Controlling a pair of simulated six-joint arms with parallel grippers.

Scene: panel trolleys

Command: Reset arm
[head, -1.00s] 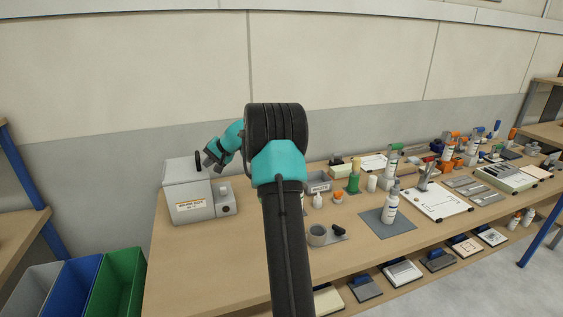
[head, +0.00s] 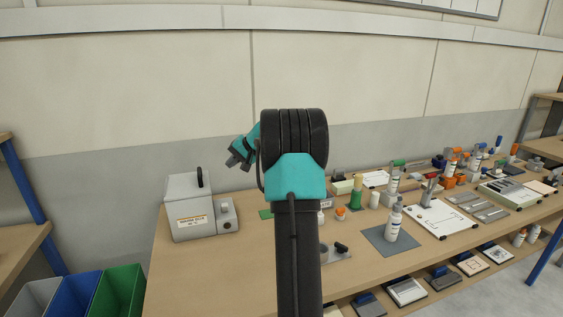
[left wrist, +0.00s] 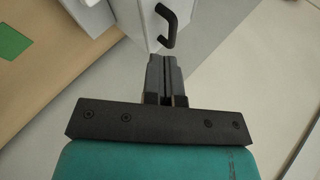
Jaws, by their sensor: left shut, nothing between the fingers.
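My left gripper (head: 234,161) is at the end of my black and teal arm, in the air above the bench and to the right of the grey box. In the left wrist view my left gripper (left wrist: 167,66) is shut with its fingers together and nothing between them. The grey box (head: 183,226) has a black handle on its lid and a label on its front. Its handle (left wrist: 167,24) shows beyond the fingertips in the left wrist view, apart from them. My arm hides part of the bench. My right gripper is not in view.
The wooden bench (head: 240,265) has a bare stretch in front of the box. Green (head: 120,290), blue and grey bins stand at lower left. A wall is behind.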

